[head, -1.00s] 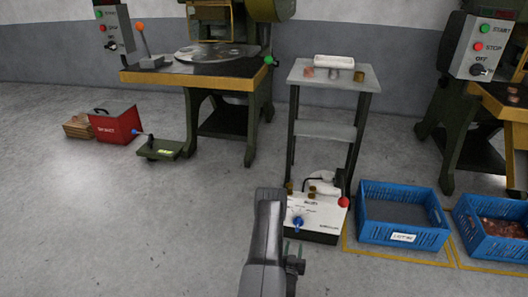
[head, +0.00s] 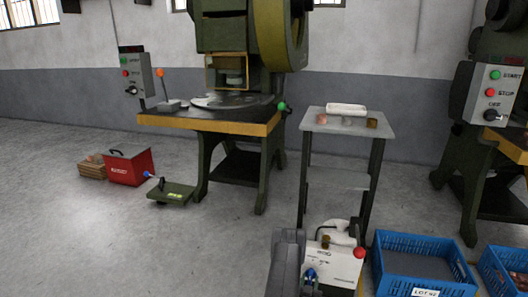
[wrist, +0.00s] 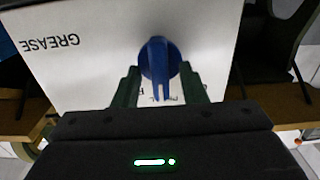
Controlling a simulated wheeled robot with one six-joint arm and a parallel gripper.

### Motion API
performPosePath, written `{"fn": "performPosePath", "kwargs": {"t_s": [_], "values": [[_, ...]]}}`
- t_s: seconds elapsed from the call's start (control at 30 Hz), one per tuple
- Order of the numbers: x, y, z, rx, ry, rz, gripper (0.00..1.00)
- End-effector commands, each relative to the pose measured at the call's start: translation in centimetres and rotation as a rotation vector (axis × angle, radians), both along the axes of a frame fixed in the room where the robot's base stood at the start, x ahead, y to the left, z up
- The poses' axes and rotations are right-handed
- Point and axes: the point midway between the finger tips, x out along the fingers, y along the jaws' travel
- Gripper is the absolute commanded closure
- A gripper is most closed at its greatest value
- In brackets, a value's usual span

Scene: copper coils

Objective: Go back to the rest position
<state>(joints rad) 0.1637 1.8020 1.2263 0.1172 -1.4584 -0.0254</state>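My gripper (wrist: 160,72) is at the bottom of the wrist view, its two dark green fingers apart. A blue knob (wrist: 160,62) on a white box face marked "GREASE" shows between the fingertips. No firm grip on it shows, and I cannot tell whether a finger touches it. In the head view my grey arm rises at the bottom middle, beside the white box (head: 331,262) with the blue knob (head: 310,275) and a red button (head: 359,252). The gripper is mostly cut off by the lower edge there.
A grey stand (head: 345,122) holds a white tray and small pieces behind the box. Blue crates (head: 428,248) stand at right. Presses with a table (head: 225,125) and control boxes (head: 494,92) stand behind. A red case (head: 130,167) and pedal (head: 171,193) are left.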

Motion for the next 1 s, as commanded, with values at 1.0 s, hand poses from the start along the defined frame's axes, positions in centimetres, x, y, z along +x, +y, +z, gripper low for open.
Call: {"fn": "performPosePath", "kwargs": {"t_s": [1.0], "values": [[-11.5,3.3,-0.2,0.012,-0.010,-0.001,0.62]]}}
